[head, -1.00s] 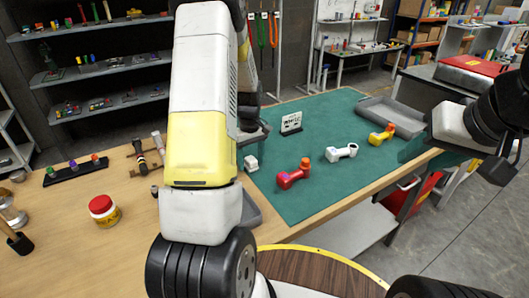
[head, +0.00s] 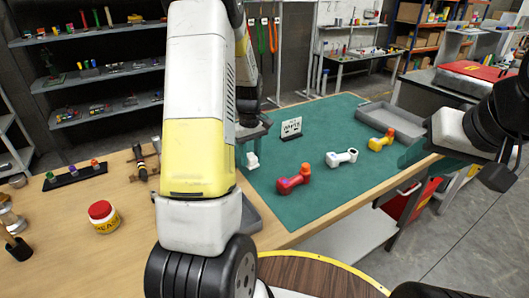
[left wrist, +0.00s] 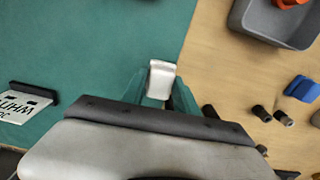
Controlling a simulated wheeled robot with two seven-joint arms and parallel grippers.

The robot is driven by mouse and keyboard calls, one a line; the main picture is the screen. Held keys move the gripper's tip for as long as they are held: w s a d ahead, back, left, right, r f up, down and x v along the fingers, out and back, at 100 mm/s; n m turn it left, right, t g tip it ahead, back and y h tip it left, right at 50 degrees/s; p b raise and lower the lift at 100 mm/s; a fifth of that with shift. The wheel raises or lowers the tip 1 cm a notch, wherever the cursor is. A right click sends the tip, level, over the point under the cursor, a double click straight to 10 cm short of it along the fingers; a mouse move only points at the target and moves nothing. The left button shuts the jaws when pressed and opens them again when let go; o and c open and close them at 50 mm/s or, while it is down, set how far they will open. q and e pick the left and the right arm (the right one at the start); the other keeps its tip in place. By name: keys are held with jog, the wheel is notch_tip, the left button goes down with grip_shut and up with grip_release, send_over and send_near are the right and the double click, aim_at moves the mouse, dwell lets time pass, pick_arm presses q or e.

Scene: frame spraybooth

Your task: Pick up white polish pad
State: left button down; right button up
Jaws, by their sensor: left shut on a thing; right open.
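The white polish pad (head: 252,160) is a small pale block near the left edge of the green mat. My left gripper (head: 246,150) is shut on it from above, and my arm covers part of the view. In the left wrist view the pad (left wrist: 162,80) sits between the teal fingertips (left wrist: 160,98), over the mat. It appears slightly raised, but the gap beneath is hard to judge. My right gripper (head: 412,155) is open and empty at the mat's right edge, apart from the tools.
The green mat (head: 330,205) holds a red tool (head: 292,180), a white tool (head: 341,158), a yellow tool (head: 381,141), a sign (head: 291,128) and a grey tray (head: 390,120). A red-lidded jar (head: 103,215) stands left. The wrist view shows a blue block (left wrist: 302,88) and another grey tray (left wrist: 262,28).

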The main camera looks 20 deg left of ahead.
pick_arm(q)
jog(key=s+d, duration=0.3)
jog(key=s, duration=0.1)
jog(key=s+d, duration=0.3)
jog(key=s, duration=0.1)
jog(key=s+d+r, duration=0.1)
jog(key=s+d, duration=0.2)
jog(key=s, duration=0.1)
jog(key=shift+s+d+r, duration=0.1)
jog(key=shift+d, duration=0.3)
jog(key=c, duration=1.8)
grip_release()
jog(key=c, duration=0.3)
jog(key=shift+r, duration=0.1)
jog(key=shift+c, duration=0.2)
